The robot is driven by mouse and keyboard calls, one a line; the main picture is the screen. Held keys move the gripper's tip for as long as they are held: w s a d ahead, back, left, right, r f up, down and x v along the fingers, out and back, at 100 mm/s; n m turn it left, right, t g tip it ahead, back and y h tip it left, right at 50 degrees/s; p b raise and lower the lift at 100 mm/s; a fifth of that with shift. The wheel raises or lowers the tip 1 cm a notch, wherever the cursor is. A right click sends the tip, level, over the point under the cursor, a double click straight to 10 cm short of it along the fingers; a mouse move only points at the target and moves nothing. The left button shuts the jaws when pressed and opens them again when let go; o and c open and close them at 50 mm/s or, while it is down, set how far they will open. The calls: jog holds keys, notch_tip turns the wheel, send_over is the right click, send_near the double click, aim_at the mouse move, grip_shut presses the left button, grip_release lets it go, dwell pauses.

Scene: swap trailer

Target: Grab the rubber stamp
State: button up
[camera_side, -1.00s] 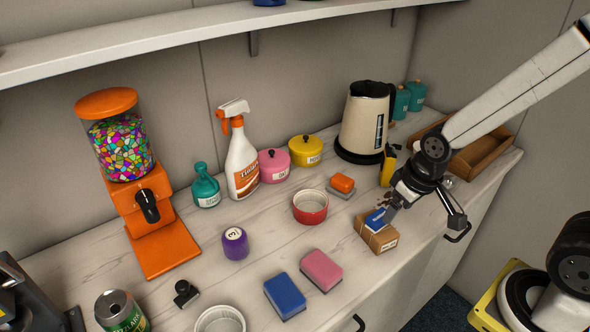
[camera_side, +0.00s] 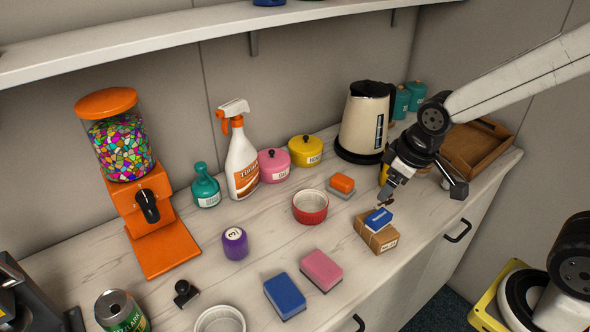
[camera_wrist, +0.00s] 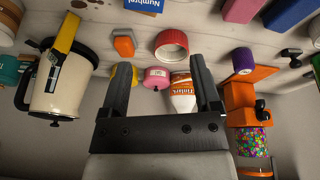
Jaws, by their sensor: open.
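A small black object with a knobbed handle (camera_side: 186,293), which looks like the rubber stamp, lies on the counter at the lower left in the side view. It also shows near the right edge of the wrist view (camera_wrist: 291,53). My gripper (camera_side: 385,199) is far to its right, above a brown box (camera_side: 378,240) with a small blue box (camera_side: 378,219) on top. In the wrist view my gripper (camera_wrist: 158,72) has its fingers wide apart with nothing held between them. The blue box is at the top edge there, clear of the fingers.
A blue sponge (camera_side: 285,295), pink sponge (camera_side: 321,270), purple cylinder (camera_side: 235,243) and red ramekin (camera_side: 310,207) stand between my gripper and the black object. A can (camera_side: 121,312) and white ramekin (camera_side: 220,320) flank it. The orange candy dispenser (camera_side: 150,220) stands behind.

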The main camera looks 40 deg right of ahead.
jog(key=w+a+n+t, duration=0.2)
jog(key=w+a+n, duration=0.1)
jog(key=w+n, duration=0.4)
jog(key=m+y, duration=1.2)
jog(key=m, duration=2.3)
send_over(184, 292)
jog(key=s+d, duration=0.1)
jog(key=d, duration=0.4)
jog(key=shift+m+t, duration=0.4)
jog(key=shift+t, duration=0.1)
jog(key=f, duration=1.3)
jog(key=shift+s+d+f, duration=0.1)
jog(key=shift+d+f, duration=0.1)
jog(key=shift+f, duration=0.4)
jog(key=shift+x, duration=1.35)
